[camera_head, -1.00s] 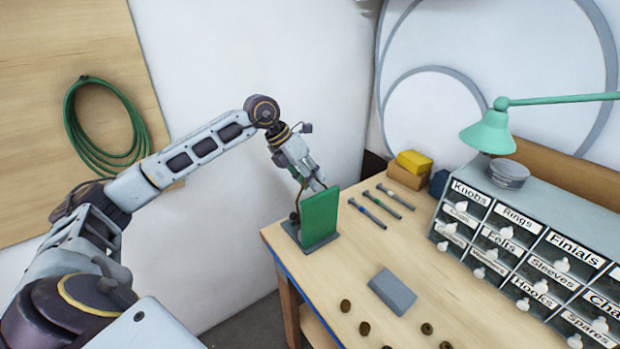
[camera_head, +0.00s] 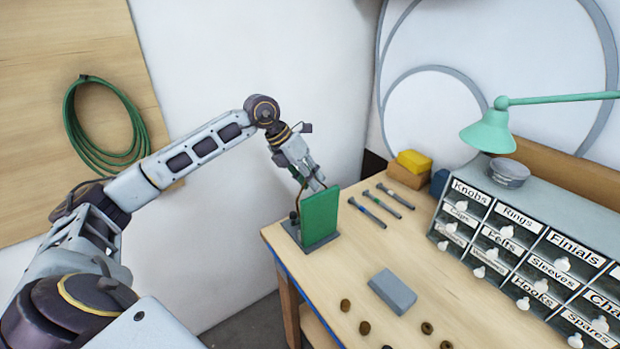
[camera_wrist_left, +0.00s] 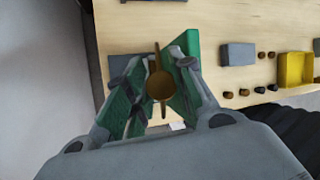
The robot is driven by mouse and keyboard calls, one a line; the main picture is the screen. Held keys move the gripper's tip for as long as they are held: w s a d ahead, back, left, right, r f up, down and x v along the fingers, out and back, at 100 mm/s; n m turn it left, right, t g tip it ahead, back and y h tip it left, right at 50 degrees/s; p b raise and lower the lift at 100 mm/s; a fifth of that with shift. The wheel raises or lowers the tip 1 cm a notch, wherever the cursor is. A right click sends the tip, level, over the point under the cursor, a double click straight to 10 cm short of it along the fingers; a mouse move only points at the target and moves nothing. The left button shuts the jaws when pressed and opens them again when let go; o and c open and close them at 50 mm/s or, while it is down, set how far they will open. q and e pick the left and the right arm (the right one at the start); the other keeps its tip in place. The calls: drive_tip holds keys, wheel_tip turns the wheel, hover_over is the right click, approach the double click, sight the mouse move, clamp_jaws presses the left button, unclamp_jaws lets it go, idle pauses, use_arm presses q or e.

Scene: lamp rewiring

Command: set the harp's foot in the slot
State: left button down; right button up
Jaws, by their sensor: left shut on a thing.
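The harp (camera_wrist_left: 160,84) is a thin brown-brass piece with a rounded middle. In the wrist view it sits between the two fingers of my left gripper (camera_wrist_left: 157,92), which is shut on it. In the head view my left gripper (camera_head: 314,181) is just behind the top of an upright green panel (camera_head: 320,214) on a grey base (camera_head: 317,243) at the table's left corner. The brown curve of the harp shows left of the panel, over the base. The panel hides part of it. I cannot make out the slot or whether the harp's foot touches it. My right gripper is not in view.
A grey block (camera_head: 392,291) and several small brown rings (camera_head: 364,327) lie nearer the front. A labelled drawer cabinet (camera_head: 530,252) and a green lamp (camera_head: 489,133) stand at right.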

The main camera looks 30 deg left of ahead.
use_arm(q)
drive_tip(key=shift+f, duration=0.15)
idle(0.3)
drive_tip(key=c, duration=1.1)
unclamp_jaws()
drive_tip(key=shift+c, duration=0.2)
drive_tip(key=shift+f, duration=0.1)
drive_tip(key=v, duration=1.2)
drive_tip(key=d+p+v, duration=0.1)
drive_tip(key=p+v, duration=0.3)
drive_tip(key=v, duration=0.4)
drive_tip(key=shift+w+r, duration=0.25)
drive_tip(key=shift+r, duration=0.45)
drive_tip(key=shift+a, duration=0.15)
